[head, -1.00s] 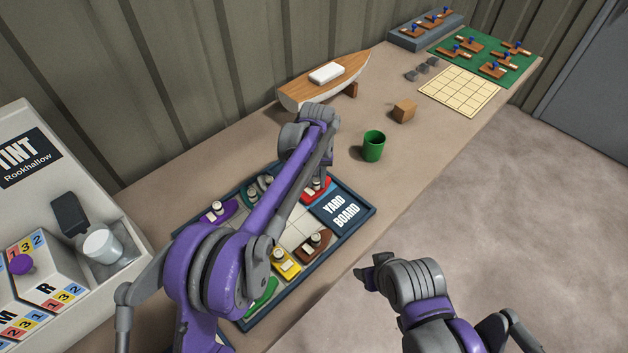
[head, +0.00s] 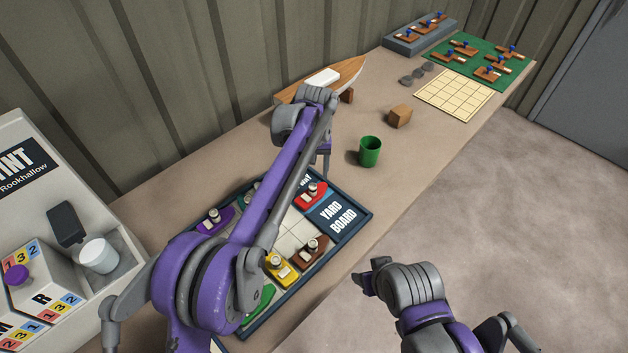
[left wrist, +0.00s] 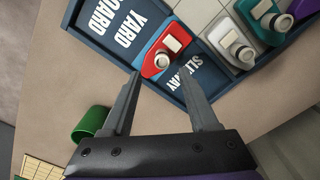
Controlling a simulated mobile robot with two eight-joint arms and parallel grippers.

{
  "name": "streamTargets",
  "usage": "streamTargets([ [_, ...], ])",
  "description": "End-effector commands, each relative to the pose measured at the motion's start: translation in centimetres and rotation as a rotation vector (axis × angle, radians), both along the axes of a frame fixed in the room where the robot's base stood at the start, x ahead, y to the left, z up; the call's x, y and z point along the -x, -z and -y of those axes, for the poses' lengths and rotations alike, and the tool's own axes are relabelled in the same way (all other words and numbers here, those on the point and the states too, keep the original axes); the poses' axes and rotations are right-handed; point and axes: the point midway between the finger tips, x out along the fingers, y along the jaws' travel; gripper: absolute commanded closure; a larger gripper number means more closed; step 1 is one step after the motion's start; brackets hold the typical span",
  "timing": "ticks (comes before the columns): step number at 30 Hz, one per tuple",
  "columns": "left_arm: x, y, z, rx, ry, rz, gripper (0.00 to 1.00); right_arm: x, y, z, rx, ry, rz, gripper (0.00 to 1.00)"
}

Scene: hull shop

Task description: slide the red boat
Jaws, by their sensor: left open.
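The red boat (head: 312,191) sits on the yard board (head: 357,236) at its far edge, beside the dark YARD BOARD label panel. In the left wrist view the red boat (left wrist: 158,57) lies next to the SLIPWAY label, ahead of my fingertips. My left gripper (head: 323,154) is open and empty, just past the board's far edge. Its two fingers are apart in the left wrist view (left wrist: 160,76), with a gap between them and the boat. My right gripper (head: 372,278) is over the floor side; its jaws are not clear.
Yellow (head: 281,267), brown (head: 311,248), purple (head: 215,219), green (head: 257,303) and teal (left wrist: 262,20) boats share the board. A green cup (head: 370,151) and wooden block (head: 399,116) stand beyond it. A model hull (head: 346,78) is at the wall.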

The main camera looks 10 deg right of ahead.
Motion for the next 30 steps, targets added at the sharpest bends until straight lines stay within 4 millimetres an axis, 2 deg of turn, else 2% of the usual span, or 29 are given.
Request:
streamTargets([
  [3, 0.0, -2.3, 0.0, 0.000, 0.000, 0.001, 0.40, -0.1, -0.2, 0.0, 0.000, 0.000, 0.001, 0.40],
  [9, 0.0, -4.3, 0.0, 0.000, 0.001, 0.001, 0.40, -0.1, -0.5, 0.0, 0.000, 0.000, 0.002, 0.40],
  [26, 0.0, -4.6, 0.0, 0.000, 0.000, 0.001, 0.40, -0.1, -0.4, 0.0, 0.000, 0.000, 0.002, 0.40],
  [30, 0.3, -5.4, -1.7, 0.008, -0.010, 0.016, 0.40, -0.1, -0.5, 0.0, 0.000, 0.000, 0.003, 0.40],
])
